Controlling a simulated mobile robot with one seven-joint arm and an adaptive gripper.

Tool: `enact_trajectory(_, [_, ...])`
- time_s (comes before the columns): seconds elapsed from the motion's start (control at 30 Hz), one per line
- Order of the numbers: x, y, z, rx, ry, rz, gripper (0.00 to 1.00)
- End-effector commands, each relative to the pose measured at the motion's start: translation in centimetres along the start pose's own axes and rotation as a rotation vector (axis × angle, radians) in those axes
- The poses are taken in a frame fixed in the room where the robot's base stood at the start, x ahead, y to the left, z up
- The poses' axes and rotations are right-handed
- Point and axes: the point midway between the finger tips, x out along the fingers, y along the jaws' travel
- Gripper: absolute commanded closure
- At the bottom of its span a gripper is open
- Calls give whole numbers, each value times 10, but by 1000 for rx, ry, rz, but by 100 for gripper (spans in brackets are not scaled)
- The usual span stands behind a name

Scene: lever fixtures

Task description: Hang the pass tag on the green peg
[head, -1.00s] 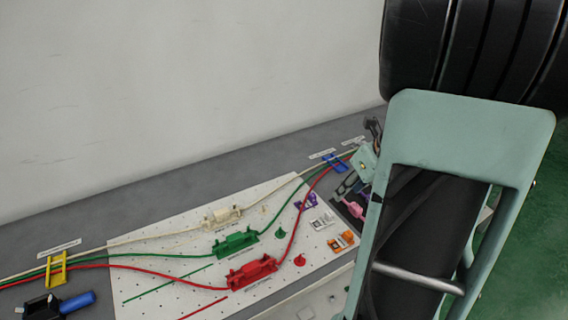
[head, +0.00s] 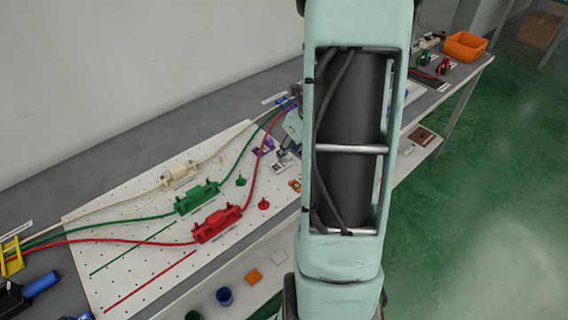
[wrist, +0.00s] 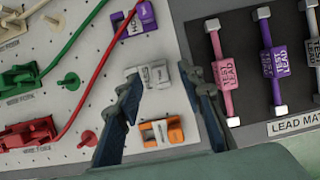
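Three tags lie on the white pegboard: a purple one (wrist: 138,20), a white one (wrist: 150,76) and an orange one (wrist: 160,132). Their print is too small to read surely, so I cannot tell for certain which is the pass tag. My gripper (wrist: 168,88) is open and empty, its two dark fingers on either side of the white tag, whose height gap to them I cannot judge. The green peg (wrist: 70,81) stands bare to the left of the white tag; it also shows in the head view (head: 241,181). My arm hides part of the board in the head view.
A red peg (wrist: 87,139) stands near the green peg. Green (head: 197,197), red (head: 217,224) and cream (head: 181,175) fixtures with cables lie left. Pink (wrist: 224,72) and purple (wrist: 271,62) test leads sit on a dark mat at right.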

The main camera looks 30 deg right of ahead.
Motion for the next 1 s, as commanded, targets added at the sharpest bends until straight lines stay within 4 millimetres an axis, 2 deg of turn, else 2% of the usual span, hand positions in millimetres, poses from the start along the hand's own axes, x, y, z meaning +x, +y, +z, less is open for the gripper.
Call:
enact_trajectory(0.03, [11,0,-2,1,2,2,65])
enact_trajectory(0.1, [16,0,-1,1,1,0,65])
enact_trajectory(0.33, [17,0,0,0,-1,-1,65])
enact_trajectory(0.63, [16,0,0,0,0,-1,97])
enact_trajectory(1.0, [14,0,1,0,0,0,98])
